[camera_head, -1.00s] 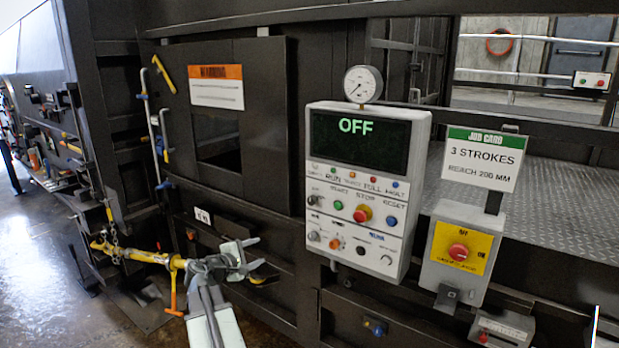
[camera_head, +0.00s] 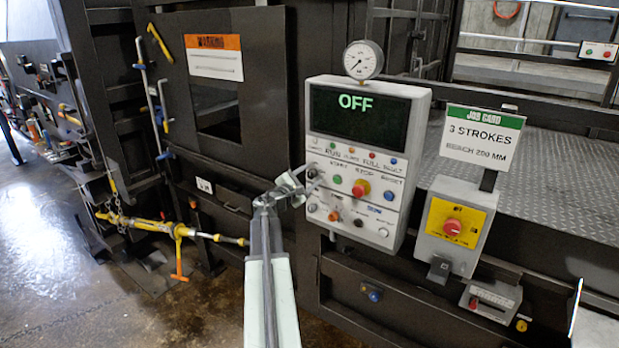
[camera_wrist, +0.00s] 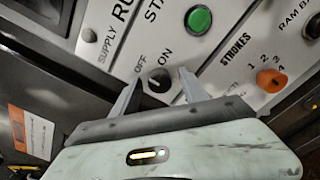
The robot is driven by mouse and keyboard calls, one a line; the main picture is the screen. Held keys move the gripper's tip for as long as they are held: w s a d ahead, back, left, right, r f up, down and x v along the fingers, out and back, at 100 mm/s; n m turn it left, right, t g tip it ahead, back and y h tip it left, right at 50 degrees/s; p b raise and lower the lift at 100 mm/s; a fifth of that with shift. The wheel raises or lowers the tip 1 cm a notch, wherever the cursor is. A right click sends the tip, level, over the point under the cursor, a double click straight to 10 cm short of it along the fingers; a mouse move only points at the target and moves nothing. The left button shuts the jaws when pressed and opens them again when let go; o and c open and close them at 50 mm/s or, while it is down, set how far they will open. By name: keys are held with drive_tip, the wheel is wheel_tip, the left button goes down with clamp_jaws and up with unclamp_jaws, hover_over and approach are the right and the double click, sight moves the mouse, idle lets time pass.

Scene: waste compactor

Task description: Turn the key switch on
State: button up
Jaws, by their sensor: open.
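The key switch (camera_wrist: 159,80) is a round dark knob on the control panel, marked OFF and ON in the wrist view. My gripper (camera_wrist: 157,88) is open, with one finger on each side of the switch in that view. I cannot tell whether the fingers touch it or how deep they reach. In the head view my gripper (camera_head: 298,184) is at the left edge of the control panel (camera_head: 424,125) and hides the switch. The panel's display (camera_head: 358,123) reads OFF in green.
A green button (camera_wrist: 198,19) and an orange selector knob (camera_wrist: 271,80) lie close to the switch. A red stop button (camera_head: 361,188) is on the panel. A job card (camera_head: 482,140) and yellow-faced box (camera_head: 453,223) stand to the right. Open floor lies at left.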

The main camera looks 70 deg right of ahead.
drive_tip(key=shift+d, duration=0.1)
clamp_jaws()
drive_tip(key=shift+m, duration=0.4)
drive_tip(key=m, duration=0.5)
drive_tip(key=shift+m+b, duration=0.3)
drive_tip(key=shift+m, duration=0.1)
drive_tip(key=m, duration=0.5)
drive_tip(key=shift+f+m, duration=0.1)
drive_tip(key=shift+m, duration=0.2)
unclamp_jaws()
